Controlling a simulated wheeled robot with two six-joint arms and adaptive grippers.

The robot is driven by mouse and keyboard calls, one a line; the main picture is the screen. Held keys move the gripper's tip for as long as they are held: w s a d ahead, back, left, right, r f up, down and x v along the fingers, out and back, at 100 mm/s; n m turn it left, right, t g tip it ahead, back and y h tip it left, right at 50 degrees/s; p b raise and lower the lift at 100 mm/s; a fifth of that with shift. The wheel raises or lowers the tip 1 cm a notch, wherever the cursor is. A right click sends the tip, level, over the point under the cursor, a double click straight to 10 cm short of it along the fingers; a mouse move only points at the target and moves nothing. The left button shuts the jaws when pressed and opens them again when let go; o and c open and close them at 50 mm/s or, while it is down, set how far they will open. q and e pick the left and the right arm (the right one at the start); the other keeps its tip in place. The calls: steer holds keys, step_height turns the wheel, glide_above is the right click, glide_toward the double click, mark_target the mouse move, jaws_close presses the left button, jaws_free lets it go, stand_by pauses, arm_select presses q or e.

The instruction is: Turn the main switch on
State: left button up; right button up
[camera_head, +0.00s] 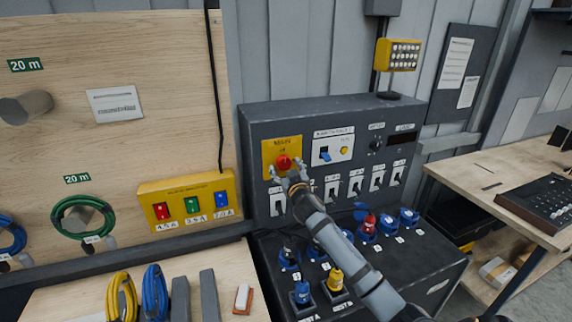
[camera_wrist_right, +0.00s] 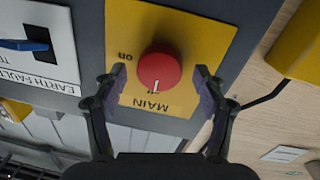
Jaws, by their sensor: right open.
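The main switch is a round red knob (camera_head: 284,162) on a yellow plate (camera_head: 268,146) at the left of the grey panel's face. In the right wrist view the knob (camera_wrist_right: 160,68) shows upside down, with a short white mark on it and the words "MAIN" and "on" on the plate (camera_wrist_right: 188,28). My right gripper (camera_head: 289,174) is open in front of the plate. In the wrist view its fingertips (camera_wrist_right: 159,80) stand on either side of the knob, with visible gaps. The depth between them and the knob is hard to tell. My left gripper is out of view.
Right of the knob is a white plate with a blue switch (camera_head: 325,154). Several white breaker switches (camera_head: 355,186) line the panel below. Blue, red and yellow plugs (camera_head: 335,280) stick up from the sloped front. A yellow box (camera_head: 188,200) is at left.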

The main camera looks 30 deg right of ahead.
steer(key=shift+c, duration=0.4)
steer(key=c, duration=1.1)
steer(key=shift+f+m+b, duration=0.15)
steer(key=shift+m+b, duration=1.25)
steer(key=shift+m, duration=0.1)
steer(key=m+b, duration=0.2)
steer(key=m, duration=0.1)
steer(key=m+b, duration=0.2)
steer(key=m, duration=0.1)
steer(key=shift+g+y, duration=0.3)
steer(key=m+b, duration=0.4)
steer(key=m, duration=0.1)
steer(key=shift+d+y, duration=0.1)
steer(key=shift+y, duration=0.2)
steer(key=shift+r+m+b, duration=0.15)
steer(key=shift+m+b, duration=0.6)
steer(key=shift+r+m+b, duration=0.15)
steer(key=shift+m+b, duration=0.6)
steer(key=shift+y, duration=0.3)
